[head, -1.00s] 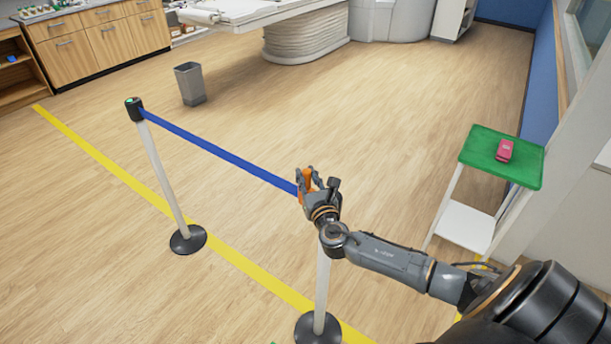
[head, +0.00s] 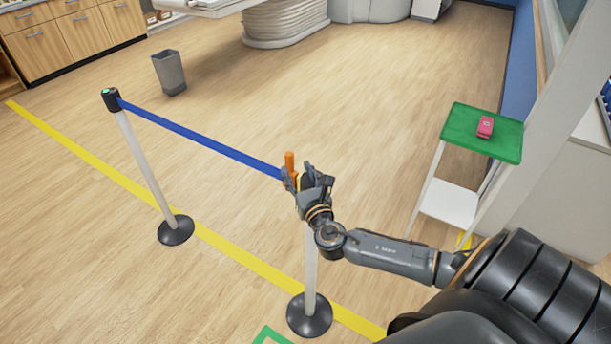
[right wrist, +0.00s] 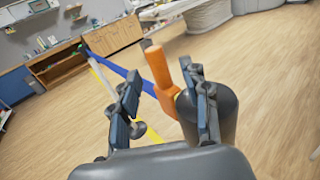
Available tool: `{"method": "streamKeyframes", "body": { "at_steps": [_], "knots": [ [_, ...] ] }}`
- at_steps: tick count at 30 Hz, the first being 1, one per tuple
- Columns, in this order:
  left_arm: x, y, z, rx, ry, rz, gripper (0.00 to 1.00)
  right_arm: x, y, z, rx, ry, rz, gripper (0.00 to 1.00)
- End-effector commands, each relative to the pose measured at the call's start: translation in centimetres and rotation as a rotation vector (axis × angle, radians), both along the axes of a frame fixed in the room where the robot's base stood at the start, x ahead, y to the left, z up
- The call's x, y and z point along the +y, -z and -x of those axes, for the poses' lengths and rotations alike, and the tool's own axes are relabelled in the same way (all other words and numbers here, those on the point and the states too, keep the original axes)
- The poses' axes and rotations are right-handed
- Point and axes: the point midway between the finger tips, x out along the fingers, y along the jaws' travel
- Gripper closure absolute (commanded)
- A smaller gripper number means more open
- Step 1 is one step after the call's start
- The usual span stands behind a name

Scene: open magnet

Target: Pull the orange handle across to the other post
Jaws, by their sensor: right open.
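The orange handle (head: 289,162) is at the end of the taut blue belt (head: 200,140), which runs from the left post (head: 145,165). It is beside the top of the right post (head: 310,255). In the right wrist view the handle (right wrist: 159,68) stands between my open fingers, against or just in front of the dark post head (right wrist: 225,115); I cannot tell whether it is hooked on. My right gripper (head: 298,180) is open around the handle and hides the right post's head in the head view. My left gripper is not in view.
A green-topped stand (head: 465,130) with a pink object (head: 485,127) is at the right, near the wall. A grey bin (head: 169,72) stands beyond the left post. A yellow floor line (head: 75,150) runs past both post bases.

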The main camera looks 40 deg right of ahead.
Motion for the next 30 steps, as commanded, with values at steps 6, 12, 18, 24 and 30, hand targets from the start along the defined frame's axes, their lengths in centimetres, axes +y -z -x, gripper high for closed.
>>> {"method": "streamKeyframes", "body": {
  "at_steps": [6, 12, 18, 24, 30],
  "knots": [
    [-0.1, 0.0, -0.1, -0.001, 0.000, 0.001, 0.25, 1.4, 0.1, 4.3, 0.003, 0.000, -0.002, 0.53],
    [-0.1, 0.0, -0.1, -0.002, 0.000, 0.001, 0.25, 2.0, 0.1, 6.2, 0.002, 0.001, -0.002, 0.53],
    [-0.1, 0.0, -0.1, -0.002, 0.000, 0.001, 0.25, 2.1, 0.0, 6.5, -0.001, 0.001, -0.001, 0.53],
    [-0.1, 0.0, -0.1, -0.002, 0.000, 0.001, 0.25, 2.1, 0.0, 6.5, 0.000, 0.001, -0.001, 0.53],
    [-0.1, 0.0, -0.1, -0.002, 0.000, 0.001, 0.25, 2.1, 0.0, 6.5, 0.000, 0.001, -0.001, 0.53]
  ]
}}
